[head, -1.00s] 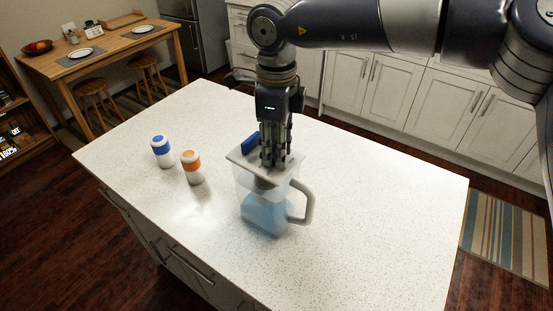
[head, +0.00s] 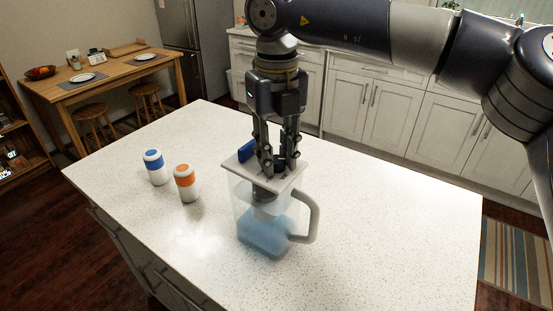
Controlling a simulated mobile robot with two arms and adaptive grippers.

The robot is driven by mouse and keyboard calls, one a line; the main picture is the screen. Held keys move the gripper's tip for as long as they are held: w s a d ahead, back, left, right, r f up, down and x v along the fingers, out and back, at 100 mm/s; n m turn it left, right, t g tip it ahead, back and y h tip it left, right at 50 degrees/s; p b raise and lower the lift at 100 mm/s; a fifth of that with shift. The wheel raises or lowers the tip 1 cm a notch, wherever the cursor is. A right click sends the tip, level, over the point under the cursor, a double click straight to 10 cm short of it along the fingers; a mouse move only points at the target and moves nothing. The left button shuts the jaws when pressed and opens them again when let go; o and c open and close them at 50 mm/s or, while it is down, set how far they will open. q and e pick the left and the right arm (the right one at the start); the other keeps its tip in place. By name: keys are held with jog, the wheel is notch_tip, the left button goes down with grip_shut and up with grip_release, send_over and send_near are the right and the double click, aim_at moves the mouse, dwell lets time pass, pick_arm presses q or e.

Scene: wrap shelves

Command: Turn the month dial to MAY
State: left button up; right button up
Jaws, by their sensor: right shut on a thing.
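A clear pitcher (head: 262,232) with blue-tinted water stands upright on the white counter, its grey handle on the right. Its flat grey lid (head: 243,172) has a blue piece (head: 246,150) at the back left edge. My right gripper (head: 279,168) points straight down onto the middle of the lid. Its fingers are shut on a small dark part between them, which looks like the month dial. The fingers hide most of it, and no month letters can be read. My left gripper is not in view.
A blue-topped white bottle (head: 155,168) and an orange-topped white bottle (head: 186,184) stand on the counter (head: 385,220) left of the pitcher. The counter's right side is clear. A wooden table (head: 125,68) with stools stands far left, beyond the counter.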

aim_at(277, 159)
jog(key=shift+m+b, duration=0.3)
jog(key=shift+m, duration=0.4)
jog(key=o, duration=1.1)
jog(key=shift+r, duration=0.1)
notch_tip(277, 159, up, 12)
jog(key=shift+f, duration=0.1)
